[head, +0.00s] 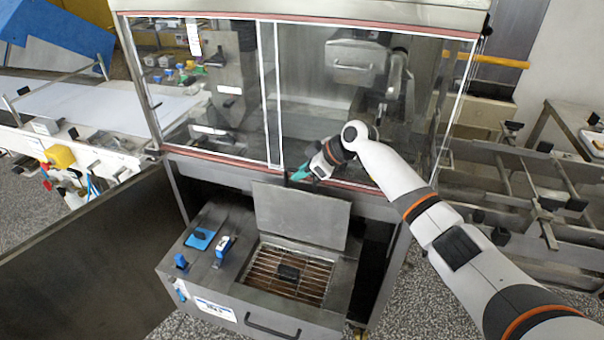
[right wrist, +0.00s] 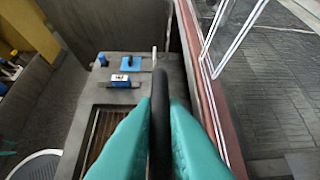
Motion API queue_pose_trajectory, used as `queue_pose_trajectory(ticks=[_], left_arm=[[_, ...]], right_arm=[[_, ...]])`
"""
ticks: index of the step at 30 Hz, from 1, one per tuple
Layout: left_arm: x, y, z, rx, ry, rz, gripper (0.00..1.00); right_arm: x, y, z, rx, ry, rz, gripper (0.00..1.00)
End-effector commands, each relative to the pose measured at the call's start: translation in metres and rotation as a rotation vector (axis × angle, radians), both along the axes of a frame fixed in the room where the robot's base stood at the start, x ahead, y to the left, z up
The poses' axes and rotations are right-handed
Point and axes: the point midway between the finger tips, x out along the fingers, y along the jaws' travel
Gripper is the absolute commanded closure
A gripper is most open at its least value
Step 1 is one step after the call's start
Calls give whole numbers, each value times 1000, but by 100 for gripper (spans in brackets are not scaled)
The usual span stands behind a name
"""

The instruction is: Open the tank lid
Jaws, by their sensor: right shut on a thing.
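The tank lid (head: 300,215) is a grey metal flap that stands raised, leaning back at the rear of the tank opening. Below it the tank (head: 345,275) shows an open top with a wire grille (head: 262,268) inside. My right gripper (head: 300,174) is at the lid's upper edge, its teal fingers closed. In the right wrist view my gripper (right wrist: 160,135) is shut on a black bar-shaped handle (right wrist: 160,95) that runs between the fingers. The handle's join to the lid is hidden. My left gripper is not in view.
A glazed cabinet (head: 222,90) with a red-edged sill stands right behind the lid, close to my right gripper. A blue-handled fitting (head: 223,247) and a blue plate (head: 201,239) sit on the tank top at left. A black handle (head: 272,325) is on the tank front.

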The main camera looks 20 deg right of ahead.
Motion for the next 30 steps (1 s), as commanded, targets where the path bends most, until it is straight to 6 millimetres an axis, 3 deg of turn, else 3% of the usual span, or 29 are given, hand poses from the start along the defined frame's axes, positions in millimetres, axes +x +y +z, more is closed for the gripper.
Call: queue_pose_trajectory(ticks=[13, 14, 18, 30], left_arm=[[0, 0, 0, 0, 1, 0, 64], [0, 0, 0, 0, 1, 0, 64], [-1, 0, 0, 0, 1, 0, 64], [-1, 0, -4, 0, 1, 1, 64]], right_arm=[[0, -1, -2, -4, 2, -2, 100], [0, -1, -2, -4, 3, -2, 86], [0, -1, -2, -3, 2, -2, 67], [-4, -8, 6, -2, -2, -1, 67]])
